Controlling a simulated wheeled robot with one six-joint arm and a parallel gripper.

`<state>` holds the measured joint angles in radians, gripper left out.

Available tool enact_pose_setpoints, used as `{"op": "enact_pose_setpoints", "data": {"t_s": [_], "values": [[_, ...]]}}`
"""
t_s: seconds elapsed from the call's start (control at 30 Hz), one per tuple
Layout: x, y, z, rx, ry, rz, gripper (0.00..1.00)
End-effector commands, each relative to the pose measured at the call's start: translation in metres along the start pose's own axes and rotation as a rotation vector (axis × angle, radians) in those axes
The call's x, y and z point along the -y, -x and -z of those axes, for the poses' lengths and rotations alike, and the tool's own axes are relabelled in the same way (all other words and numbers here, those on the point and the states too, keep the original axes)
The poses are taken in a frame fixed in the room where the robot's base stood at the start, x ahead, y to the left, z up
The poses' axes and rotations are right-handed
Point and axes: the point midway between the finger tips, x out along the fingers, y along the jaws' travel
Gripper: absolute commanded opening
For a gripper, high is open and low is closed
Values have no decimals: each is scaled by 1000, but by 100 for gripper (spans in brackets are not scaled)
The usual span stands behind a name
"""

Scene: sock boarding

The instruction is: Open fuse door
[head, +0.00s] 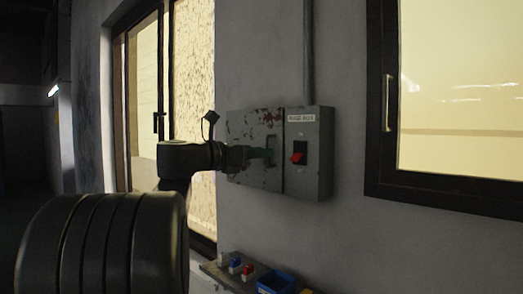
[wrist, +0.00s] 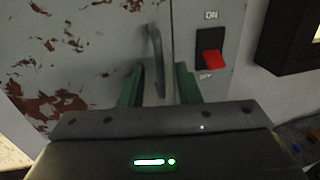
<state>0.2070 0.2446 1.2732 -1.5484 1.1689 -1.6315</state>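The grey fuse box (head: 310,175) is fixed to the wall. Its rust-stained door (head: 254,125) takes up the left part and looks closed; it also shows in the wrist view (wrist: 90,60). A vertical bar handle (wrist: 156,60) stands near the door's right edge. I cannot tell whether a finger touches the handle. In the head view my gripper (head: 262,154) is at the door, partly covering it.
A red switch (head: 298,157) is on the box's right part, near OFF in the wrist view (wrist: 212,59). A conduit (head: 308,50) rises above the box. Below is a shelf with a blue bin (head: 276,282) and small items. Windows flank the box.

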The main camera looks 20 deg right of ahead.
Motion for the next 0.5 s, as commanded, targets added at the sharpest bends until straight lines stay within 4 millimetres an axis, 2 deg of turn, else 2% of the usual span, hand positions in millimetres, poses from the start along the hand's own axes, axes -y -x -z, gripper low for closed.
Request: {"op": "enact_pose_setpoints", "data": {"t_s": [0.13, 0.43, 0.47, 0.5], "values": [[0, -11, 0, 0, 0, 1, 30], [0, -12, 0, 0, -1, -1, 30], [0, -12, 0, 0, -1, -1, 28], [0, -12, 0, 0, 0, -1, 20]]}}
